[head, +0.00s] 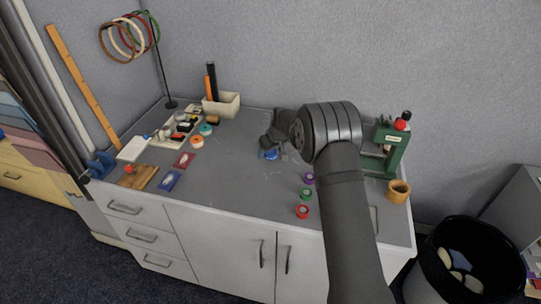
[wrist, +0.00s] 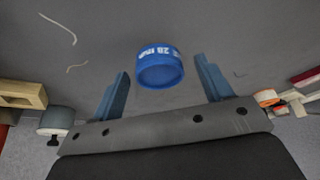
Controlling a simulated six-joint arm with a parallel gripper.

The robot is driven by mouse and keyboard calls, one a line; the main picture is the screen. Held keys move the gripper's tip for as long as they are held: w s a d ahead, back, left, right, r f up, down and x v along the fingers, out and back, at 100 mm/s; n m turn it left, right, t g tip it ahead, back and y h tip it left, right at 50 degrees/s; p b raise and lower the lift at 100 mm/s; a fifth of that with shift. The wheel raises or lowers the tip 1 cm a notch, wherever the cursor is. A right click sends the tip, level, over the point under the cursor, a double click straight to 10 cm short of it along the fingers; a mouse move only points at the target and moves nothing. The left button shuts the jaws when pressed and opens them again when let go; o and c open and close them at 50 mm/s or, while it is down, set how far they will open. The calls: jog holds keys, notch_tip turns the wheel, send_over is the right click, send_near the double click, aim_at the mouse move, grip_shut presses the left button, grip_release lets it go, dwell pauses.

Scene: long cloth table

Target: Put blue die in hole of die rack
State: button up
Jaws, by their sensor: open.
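The blue die (wrist: 160,66) is a short blue cylinder with white "28 mm" lettering, on the grey tabletop. In the head view the blue die (head: 270,155) shows just below my gripper (head: 277,142), partly covered by it. In the wrist view my gripper (wrist: 162,64) is open, with one blue finger on each side of the die and visible gaps between. The die is not gripped. I cannot tell for sure which thing is the die rack; no hole for this die is clearly visible.
Purple (head: 308,179), green (head: 305,194) and red (head: 302,211) round pieces stand in front. A green press (head: 391,143) and wooden cup (head: 398,191) stand right. A compartment tray (head: 166,143), jars (head: 197,141) and cards (head: 184,160) lie left. Table between is mostly clear.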

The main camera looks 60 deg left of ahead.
aim_at(274, 153)
jog(key=shift+a+f, duration=0.25)
jog(key=shift+f, duration=0.3)
jog(key=c, duration=1.4)
jog(key=shift+o, duration=0.2)
jog(key=shift+r, duration=0.65)
jog(key=r, duration=0.2)
jog(key=w+d+r, duration=0.1)
jog(key=shift+r, duration=0.4)
jog(key=w+d+r, duration=0.6)
jog(key=d, duration=0.2)
jog(key=shift+w, duration=0.15)
